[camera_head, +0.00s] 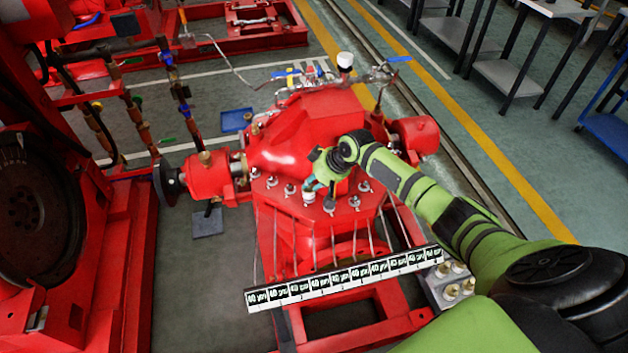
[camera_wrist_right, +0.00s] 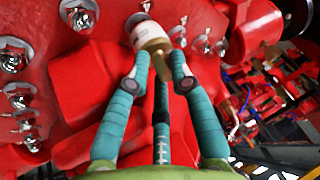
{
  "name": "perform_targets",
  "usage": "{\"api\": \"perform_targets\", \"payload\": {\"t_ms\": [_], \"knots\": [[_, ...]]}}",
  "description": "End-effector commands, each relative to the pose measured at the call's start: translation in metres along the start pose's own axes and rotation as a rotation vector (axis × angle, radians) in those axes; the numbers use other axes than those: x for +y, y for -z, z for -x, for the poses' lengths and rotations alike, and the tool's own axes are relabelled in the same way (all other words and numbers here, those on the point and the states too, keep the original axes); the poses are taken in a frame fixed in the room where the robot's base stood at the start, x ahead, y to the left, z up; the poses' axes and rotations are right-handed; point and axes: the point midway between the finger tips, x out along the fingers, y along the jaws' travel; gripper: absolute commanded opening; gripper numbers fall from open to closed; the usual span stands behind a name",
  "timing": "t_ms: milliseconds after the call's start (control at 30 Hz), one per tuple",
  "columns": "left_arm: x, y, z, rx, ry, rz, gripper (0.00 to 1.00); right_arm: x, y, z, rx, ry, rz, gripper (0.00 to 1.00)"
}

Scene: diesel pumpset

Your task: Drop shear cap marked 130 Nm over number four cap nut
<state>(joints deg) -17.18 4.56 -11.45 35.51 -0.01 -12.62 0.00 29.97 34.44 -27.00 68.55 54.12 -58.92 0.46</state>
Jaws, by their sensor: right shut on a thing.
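My right gripper (camera_head: 312,184) has its teal fingers pointing down at the near edge of the red pump casing. It is shut on a shear cap, a white cap (camera_head: 309,197) with a brass stem. In the right wrist view the fingertips (camera_wrist_right: 155,62) pinch the brass stem, and the white part (camera_wrist_right: 147,34) points at the casing. Its marking is not readable. The cap stands in the row of cap nuts, between a nut on its left (camera_head: 290,188) and one on its right (camera_head: 329,205). I cannot tell whether it touches a nut. My left gripper is out of view.
A long white label strip (camera_head: 345,279) lies across the front of the frame. A grey block (camera_head: 432,283) at its right end holds several white and brass caps. Thin rods hang below the nuts. The red casing (camera_head: 290,140) rises behind the gripper.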

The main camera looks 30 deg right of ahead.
Motion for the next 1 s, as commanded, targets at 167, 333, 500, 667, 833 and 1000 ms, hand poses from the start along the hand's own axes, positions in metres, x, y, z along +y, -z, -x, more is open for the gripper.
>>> {"api": "perform_targets", "payload": {"t_ms": [167, 333, 500, 667, 833, 1000], "knots": [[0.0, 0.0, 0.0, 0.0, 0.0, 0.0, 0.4, 0.001, -0.001, -0.001, -0.003, -0.003, -0.001, 0.5], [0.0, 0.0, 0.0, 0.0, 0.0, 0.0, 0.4, 0.001, -0.001, -0.001, -0.003, -0.002, -0.001, 0.5], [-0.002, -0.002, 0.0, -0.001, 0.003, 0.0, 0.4, 0.002, -0.002, 0.004, -0.004, -0.003, 0.0, 0.5], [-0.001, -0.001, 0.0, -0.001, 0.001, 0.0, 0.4, 0.003, -0.001, 0.024, -0.002, -0.004, 0.002, 0.5], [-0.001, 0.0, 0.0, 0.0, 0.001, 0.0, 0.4, 0.004, -0.001, 0.061, -0.001, -0.008, 0.003, 0.5], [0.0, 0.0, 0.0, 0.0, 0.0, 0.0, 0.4, 0.002, -0.001, 0.094, -0.002, -0.006, 0.002, 0.5]]}}
